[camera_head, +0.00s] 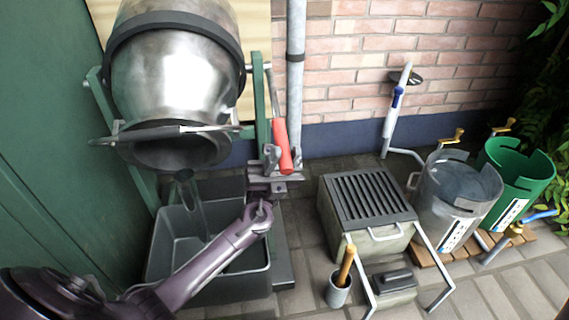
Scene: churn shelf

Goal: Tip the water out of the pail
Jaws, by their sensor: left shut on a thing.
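A large metal pail (175,70) with a dark band hangs in a green stand (262,95). It is tilted, with its dark mouth facing down and forward over a grey tub (158,255). A translucent stream of water (191,205) runs from the mouth into the tub. My left arm reaches across the tub from the lower left. My left gripper (277,172) is shut on the red handle (281,146) at the right side of the stand; the gripper hides its lower end. My right gripper is not in view.
A grey box with a slatted top (369,195) stands right of the tub. A small cup with a wooden handle (339,290) is before it. A clear bucket (455,195) and a green bucket (515,170) stand at right. A brick wall (430,50) closes the back.

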